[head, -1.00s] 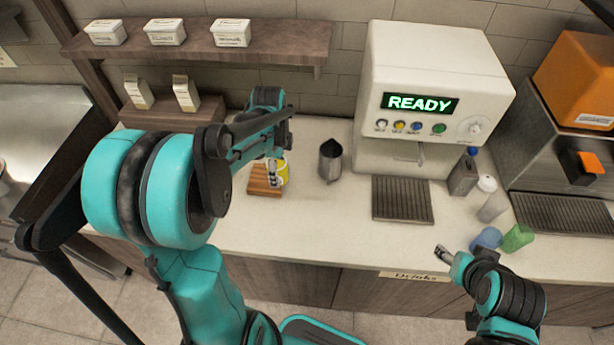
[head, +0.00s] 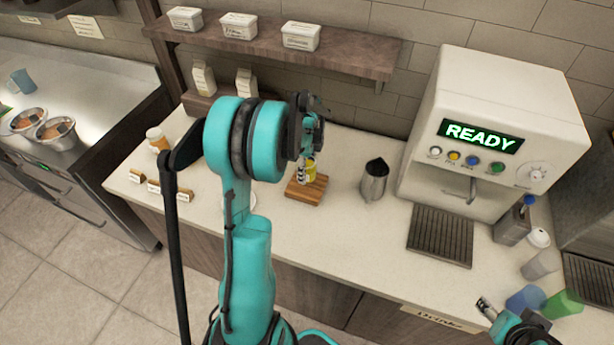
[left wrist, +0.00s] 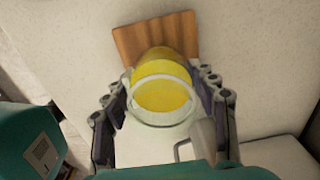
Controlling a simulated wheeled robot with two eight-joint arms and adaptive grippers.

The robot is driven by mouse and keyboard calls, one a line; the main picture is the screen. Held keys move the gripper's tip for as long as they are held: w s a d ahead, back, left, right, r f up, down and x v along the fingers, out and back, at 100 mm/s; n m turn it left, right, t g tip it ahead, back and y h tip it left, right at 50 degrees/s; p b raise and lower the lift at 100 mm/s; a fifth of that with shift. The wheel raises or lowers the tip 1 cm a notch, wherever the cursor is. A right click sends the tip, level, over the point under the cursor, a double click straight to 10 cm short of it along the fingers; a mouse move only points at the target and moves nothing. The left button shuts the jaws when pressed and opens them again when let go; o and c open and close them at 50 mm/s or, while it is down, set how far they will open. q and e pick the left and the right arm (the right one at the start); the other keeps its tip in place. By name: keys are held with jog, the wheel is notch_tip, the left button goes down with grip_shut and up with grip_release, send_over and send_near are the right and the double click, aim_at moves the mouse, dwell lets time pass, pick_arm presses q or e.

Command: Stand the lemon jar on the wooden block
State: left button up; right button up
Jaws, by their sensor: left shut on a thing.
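The lemon jar (head: 311,168) is a small yellow jar at the wooden block in the head view. In the left wrist view the jar (left wrist: 162,90) shows its round top with a pale rim. The wooden block (head: 306,191) is a brown striped board on the counter; it also shows in the left wrist view (left wrist: 150,38). My left gripper (head: 304,176) is shut on the jar, with a finger on each side of it. The jar is over the block's area; whether its base touches the wood is hidden. My right gripper (head: 487,309) is at the counter's front edge, away from the jar.
A dark metal pitcher (head: 374,180) stands right of the block. The coffee machine (head: 482,140) with its drip tray (head: 441,236) is further right. A shelf (head: 270,47) with white tubs hangs behind. Blue (head: 526,298) and green (head: 562,304) cups stand near my right gripper.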

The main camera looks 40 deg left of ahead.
pick_arm(q)
notch_tip(320, 180, down, 3)
jog(key=shift+r+b, duration=0.1)
jog(key=shift+b, duration=0.2)
jog(key=shift+f, duration=0.25)
jog(key=shift+d+f, duration=0.1)
jog(key=shift+f, duration=0.1)
jog(key=o, duration=1.6)
jog(key=shift+r, duration=0.1)
